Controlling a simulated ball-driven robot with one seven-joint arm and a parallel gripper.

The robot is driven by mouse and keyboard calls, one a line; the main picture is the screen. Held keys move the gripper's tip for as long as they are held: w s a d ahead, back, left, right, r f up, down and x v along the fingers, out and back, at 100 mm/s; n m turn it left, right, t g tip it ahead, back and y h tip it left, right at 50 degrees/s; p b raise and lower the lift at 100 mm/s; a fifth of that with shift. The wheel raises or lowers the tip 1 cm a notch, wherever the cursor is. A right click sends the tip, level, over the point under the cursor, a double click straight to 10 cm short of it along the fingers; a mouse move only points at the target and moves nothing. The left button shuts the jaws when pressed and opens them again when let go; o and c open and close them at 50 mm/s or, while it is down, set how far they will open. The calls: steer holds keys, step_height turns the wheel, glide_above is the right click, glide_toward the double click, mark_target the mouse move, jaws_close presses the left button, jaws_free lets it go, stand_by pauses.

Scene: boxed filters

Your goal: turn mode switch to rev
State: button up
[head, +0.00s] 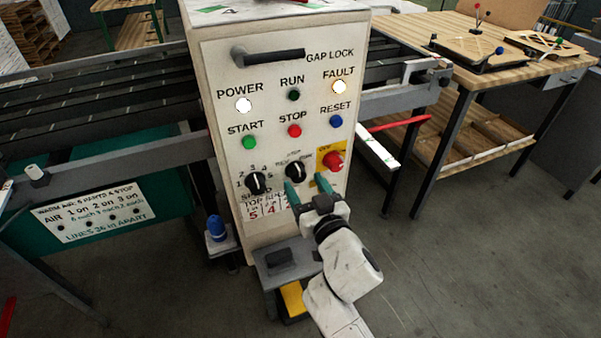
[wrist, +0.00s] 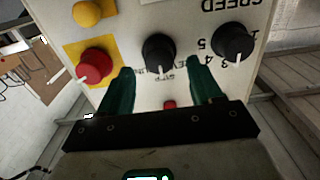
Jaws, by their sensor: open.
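The mode switch is a black rotary knob (head: 294,171) on the white control panel, between the speed knob and the red knob. It also shows in the wrist view (wrist: 158,53), where the panel appears upside down. Its white pointer mark faces the middle label above it, which seems to read STEP. A label on its left in the head view seems to read REV, but the small text is blurred. My gripper (head: 307,188) is open, with green fingers. In the wrist view its fingertips (wrist: 160,68) lie either side of the mode knob, with gaps and nothing held.
The black speed knob (head: 256,183) is left of the mode switch, and a red knob on a yellow plate (head: 333,161) is right of it. Start (head: 249,142), stop (head: 294,131) and reset (head: 336,121) buttons sit above. A grey ledge (head: 287,258) juts out below the panel.

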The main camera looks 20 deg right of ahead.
mark_target(298, 178)
steer(key=shift+w, duration=1.65)
steer(key=shift+c, duration=0.4)
steer(key=c, duration=1)
steer(key=shift+o, duration=0.2)
steer(key=n, duration=0.4)
steer(key=shift+n, duration=0.3)
steer(key=shift+a+n, duration=0.15)
steer(key=shift+n, duration=2.05)
